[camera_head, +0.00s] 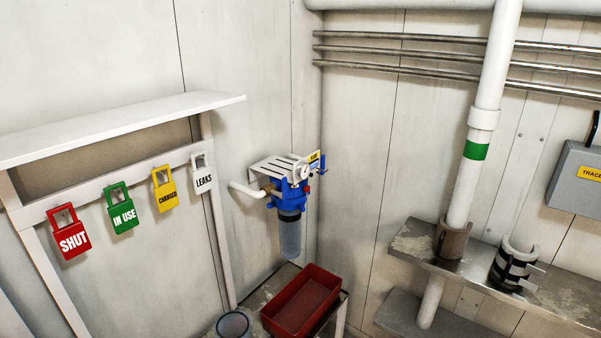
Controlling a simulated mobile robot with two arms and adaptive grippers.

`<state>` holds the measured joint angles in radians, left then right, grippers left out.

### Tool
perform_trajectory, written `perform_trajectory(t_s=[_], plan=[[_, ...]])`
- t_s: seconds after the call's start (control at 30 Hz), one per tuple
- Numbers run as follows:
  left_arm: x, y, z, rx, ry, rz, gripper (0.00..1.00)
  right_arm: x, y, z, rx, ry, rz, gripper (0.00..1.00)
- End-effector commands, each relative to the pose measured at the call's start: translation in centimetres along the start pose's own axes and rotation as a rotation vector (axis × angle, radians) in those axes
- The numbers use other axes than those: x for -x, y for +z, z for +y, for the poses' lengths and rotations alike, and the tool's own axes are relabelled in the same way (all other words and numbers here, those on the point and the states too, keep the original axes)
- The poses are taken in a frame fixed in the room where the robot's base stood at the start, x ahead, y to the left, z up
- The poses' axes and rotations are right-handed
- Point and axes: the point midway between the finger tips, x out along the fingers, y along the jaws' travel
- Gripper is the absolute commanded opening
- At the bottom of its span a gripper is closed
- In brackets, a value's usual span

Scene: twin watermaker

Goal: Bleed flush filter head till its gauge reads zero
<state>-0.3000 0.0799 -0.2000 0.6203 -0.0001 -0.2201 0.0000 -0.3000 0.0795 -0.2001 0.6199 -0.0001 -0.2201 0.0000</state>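The flush filter hangs on the back wall near the corner. Its blue filter head (287,193) sits under a white slotted bracket (277,166), above a translucent bluish bowl (290,236). A small round gauge (306,171) shows at the head's upper right, beside a yellow tag (314,157). The gauge is too small to read. Red and blue fittings show at the head's right side; I cannot tell which one is the bleed. A white pipe (246,190) enters the head from the left. Neither of my grippers is in view.
A red tray (301,300) and a round container (233,324) stand on a low bench below the filter. Several coloured tags, including SHUT (70,238), hang at left under a shelf (110,126). A metal shelf (565,293) with pipe clamps is at right.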

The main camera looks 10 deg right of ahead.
Motion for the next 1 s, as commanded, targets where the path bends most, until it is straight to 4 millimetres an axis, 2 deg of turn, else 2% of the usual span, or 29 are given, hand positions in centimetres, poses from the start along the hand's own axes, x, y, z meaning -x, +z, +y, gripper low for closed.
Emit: perform_trajectory(t_s=[0.37,0.83,1.0], plan=[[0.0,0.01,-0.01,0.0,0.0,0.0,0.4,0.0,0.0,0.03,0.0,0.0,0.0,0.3],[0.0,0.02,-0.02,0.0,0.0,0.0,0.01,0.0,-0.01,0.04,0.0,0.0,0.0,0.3],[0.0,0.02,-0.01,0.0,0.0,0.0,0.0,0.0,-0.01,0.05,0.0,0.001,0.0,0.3]])
